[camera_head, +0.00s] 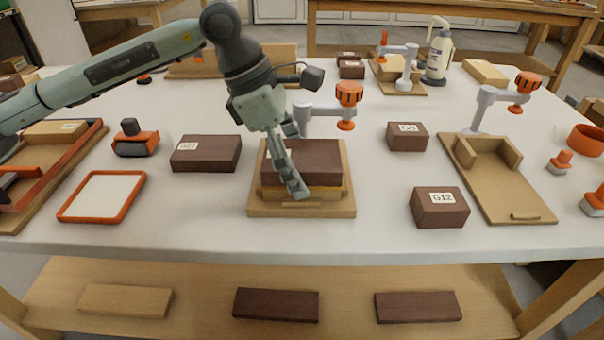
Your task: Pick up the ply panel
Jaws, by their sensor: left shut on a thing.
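A dark brown panel (318,163), which I take to be the ply panel, lies in the middle fixture. The light wooden fixture base (340,208) shows in front, with a yellowish wood edge under the panel. My left gripper (290,180) reaches down over the panel's left part, and its fingers are shut on it. The fingers hide part of the panel's left side and front edge. I cannot tell whether the panel is lifted clear of the fixture. My right gripper is not in view.
A grey clamp with an orange knob (347,95) stands close behind the panel. Brown blocks flank the fixture: one on the left (206,153), and G12 (439,207) on the right. An orange-rimmed tray (103,196) lies left. The front bench strip is clear.

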